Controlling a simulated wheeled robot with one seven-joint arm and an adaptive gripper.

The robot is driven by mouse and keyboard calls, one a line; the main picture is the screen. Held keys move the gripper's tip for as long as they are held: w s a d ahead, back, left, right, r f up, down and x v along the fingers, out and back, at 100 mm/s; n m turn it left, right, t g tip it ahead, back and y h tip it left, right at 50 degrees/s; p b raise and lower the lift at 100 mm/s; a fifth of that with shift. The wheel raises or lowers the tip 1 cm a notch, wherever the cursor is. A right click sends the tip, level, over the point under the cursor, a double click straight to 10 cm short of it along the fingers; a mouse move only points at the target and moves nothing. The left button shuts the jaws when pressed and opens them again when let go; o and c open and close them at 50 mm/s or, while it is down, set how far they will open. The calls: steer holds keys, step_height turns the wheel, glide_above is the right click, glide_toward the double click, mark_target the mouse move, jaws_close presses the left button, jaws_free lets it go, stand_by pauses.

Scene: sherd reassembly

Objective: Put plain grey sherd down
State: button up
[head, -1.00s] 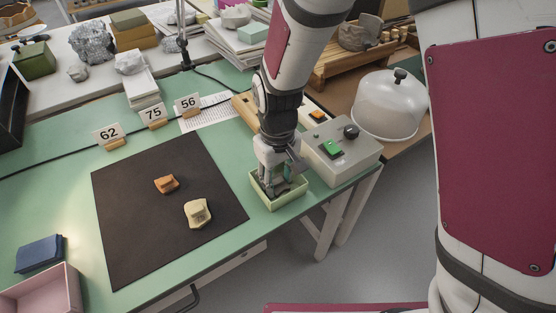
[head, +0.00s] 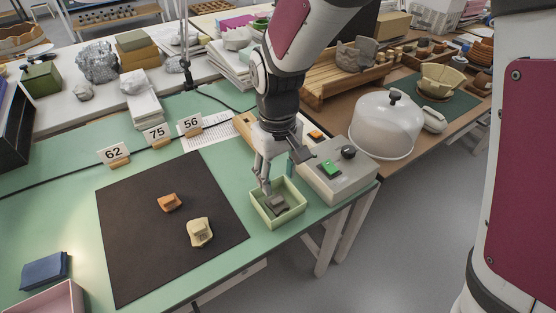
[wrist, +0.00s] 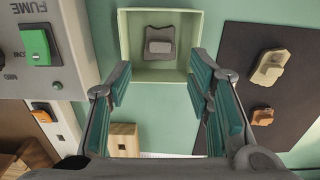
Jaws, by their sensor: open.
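The plain grey sherd (wrist: 160,43) lies inside a pale green box (wrist: 128,72) in the wrist view, resting on the box floor. In the head view the grey sherd (head: 277,202) also shows within the box (head: 287,221), near the table's front edge. My gripper (wrist: 161,84) is open and empty, with its teal finger pads spread apart. In the head view my gripper (head: 267,185) is over the box's back left side, clear of the sherd.
A dark mat (head: 150,235) left of the box bears an orange sherd (head: 170,202) and a cream sherd (head: 200,232). A grey control box (head: 338,178) with a green switch stands close right of the green box. Number cards (head: 113,154) stand behind the mat.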

steer(key=s+d+r+m, duration=0.25)
steer(key=d+r, duration=0.35)
steer(key=r, duration=0.4)
steer(key=s+d+r+m+t, duration=0.1)
steer(key=s+d+r+m, duration=0.1)
steer(key=s+d, duration=0.5)
steer(key=s+d+r+m, duration=0.2)
steer(key=s+d+r, duration=0.2)
steer(key=s, duration=0.9)
steer(key=d, duration=0.3)
steer(key=shift+t+p, duration=0.3)
steer(key=shift+t, duration=0.1)
steer(key=shift+r+m, duration=0.15)
steer(key=shift+m, duration=0.1)
